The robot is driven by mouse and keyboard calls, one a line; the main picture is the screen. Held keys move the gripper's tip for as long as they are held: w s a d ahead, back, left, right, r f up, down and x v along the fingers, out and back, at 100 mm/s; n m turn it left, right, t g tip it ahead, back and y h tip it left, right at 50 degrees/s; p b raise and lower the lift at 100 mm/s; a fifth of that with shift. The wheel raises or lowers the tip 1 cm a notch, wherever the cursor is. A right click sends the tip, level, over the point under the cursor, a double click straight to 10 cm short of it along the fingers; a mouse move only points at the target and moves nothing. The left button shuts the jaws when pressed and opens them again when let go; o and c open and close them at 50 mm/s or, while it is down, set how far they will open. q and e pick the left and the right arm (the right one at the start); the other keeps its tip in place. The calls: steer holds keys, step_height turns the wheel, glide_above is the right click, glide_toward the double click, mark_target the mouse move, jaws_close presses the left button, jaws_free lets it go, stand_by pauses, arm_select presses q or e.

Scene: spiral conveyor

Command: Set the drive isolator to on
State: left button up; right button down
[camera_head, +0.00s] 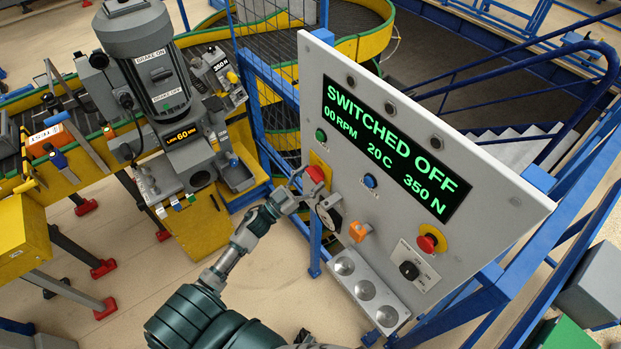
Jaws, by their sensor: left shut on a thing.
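The grey control panel (460,195) stands tilted in the picture at right of centre. Its display (385,150) reads SWITCHED OFF, 00 RPM, 20 C, 350 N. The drive isolator, a red handle (316,173) on a yellow plate (321,160), is at the panel's left edge. My left gripper (308,187) reaches up to the panel and is shut on the red handle, partly covering it. The handle's exact angle is hard to tell. My right gripper is not in view.
A green button (320,135), blue button (370,181), orange switch (359,231), red emergency stop (431,238) and black knob (409,270) are on the panel. A grey motor (148,65) stands left. Blue rails surround the panel. Open floor lies below left.

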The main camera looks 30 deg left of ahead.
arm_select(q)
steer(key=m+g+h, duration=0.1)
steer(key=m+g, duration=0.1)
steer(key=m, duration=0.4)
steer(key=m+g+h+p, duration=0.1)
steer(key=m+g, duration=0.2)
steer(key=m, duration=0.4)
steer(key=m+g+h+p, duration=0.1)
steer(key=m+g, duration=0.1)
steer(key=m, duration=0.5)
steer(key=shift+a+g, duration=0.25)
steer(key=shift+g, duration=0.05)
steer(key=shift+m, duration=0.5)
steer(key=o, duration=1.1)
steer(key=shift+o, duration=0.2)
steer(key=shift+a+r, duration=0.1)
